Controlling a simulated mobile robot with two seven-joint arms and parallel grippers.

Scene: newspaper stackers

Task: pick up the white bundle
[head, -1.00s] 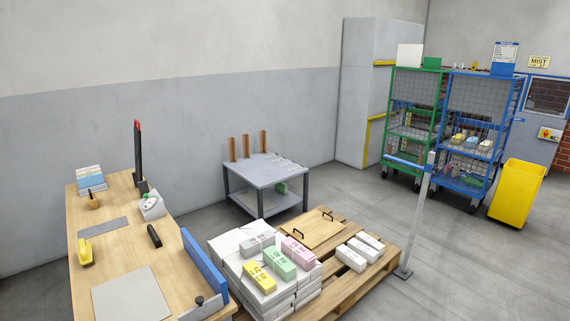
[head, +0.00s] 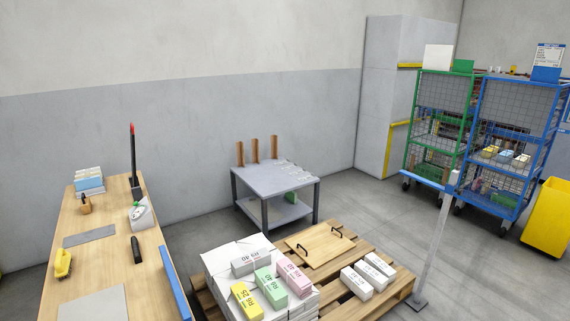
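Several white bundles (head: 357,282) lie side by side on the right part of the wooden pallet, to the right of the paper stack. A grey-white bundle (head: 251,261) lies on top of the white paper stack (head: 226,262), with a pink bundle (head: 295,278), a green bundle (head: 270,285) and a yellow bundle (head: 246,301) beside it. Neither of my grippers shows in the head view.
A wooden board with two black handles (head: 313,247) lies on the pallet (head: 384,295) behind the bundles. A workbench (head: 100,270) stands at left, a grey table (head: 277,183) behind. A post (head: 435,240) stands right of the pallet. Wheeled cages (head: 437,125) stand beyond, past open floor.

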